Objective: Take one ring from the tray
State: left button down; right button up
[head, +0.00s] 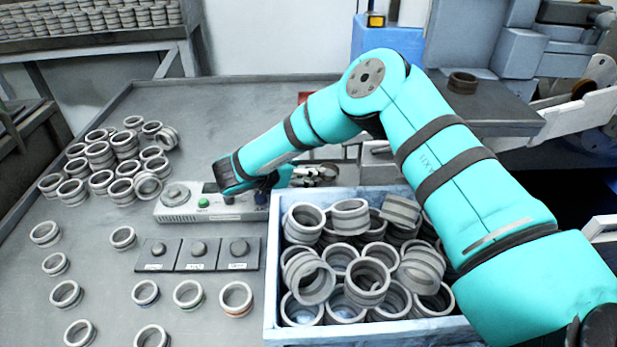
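The tray (271,285) is a pale blue open box at the lower middle. It holds many grey metal rings (367,282) in a loose heap, some upright and some tilted. My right arm comes in from the right and bends over the tray's right and back sides. My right gripper (322,174) seems to be the small grey part past the wrist, just behind the tray's back edge. It is small and partly hidden, and I cannot tell its finger opening. No ring is visibly held. My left gripper is not in view.
A grey worktable (120,220) carries a group of rings (100,180) at left and scattered single rings (187,294) in front. A control box (178,205) and three dark plates (197,254) lie left of the tray. A machine with one ring (462,82) stands at right.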

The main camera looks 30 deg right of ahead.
grip_shut()
dwell(0.3)
dwell(0.3)
